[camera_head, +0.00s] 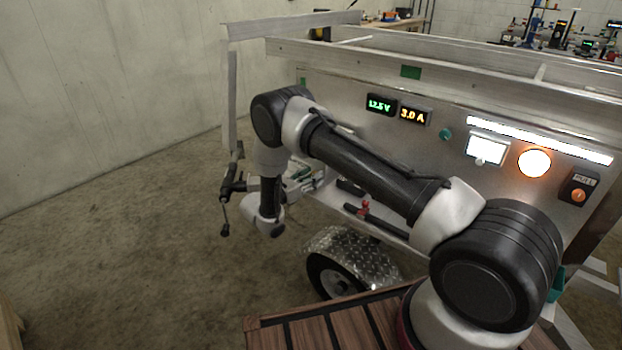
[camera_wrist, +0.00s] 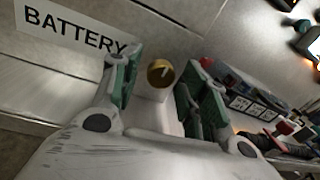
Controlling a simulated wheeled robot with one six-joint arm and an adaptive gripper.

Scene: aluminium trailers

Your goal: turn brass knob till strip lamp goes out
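The brass knob (camera_wrist: 160,73) shows in the wrist view as a round, gold-coloured disc with a pale mark on its face. My gripper (camera_wrist: 168,66) is open, with one green-padded finger on each side of the knob and gaps to both. I cannot tell how far the knob lies beyond the fingertips. In the head view my gripper (camera_head: 231,190) is at the left end of the trailer, and the knob is not seen there. The strip lamp (camera_head: 540,139) is lit bright white along the right part of the aluminium panel (camera_head: 350,83).
A "BATTERY" label (camera_wrist: 72,29) is beside the knob. Displays read 12.5 V (camera_head: 381,105) and 3.0 A (camera_head: 414,115). A round lamp (camera_head: 534,163) glows orange, and a small panel (camera_head: 487,149) glows white. A red-handled part (camera_head: 364,208) is below. Open floor lies left.

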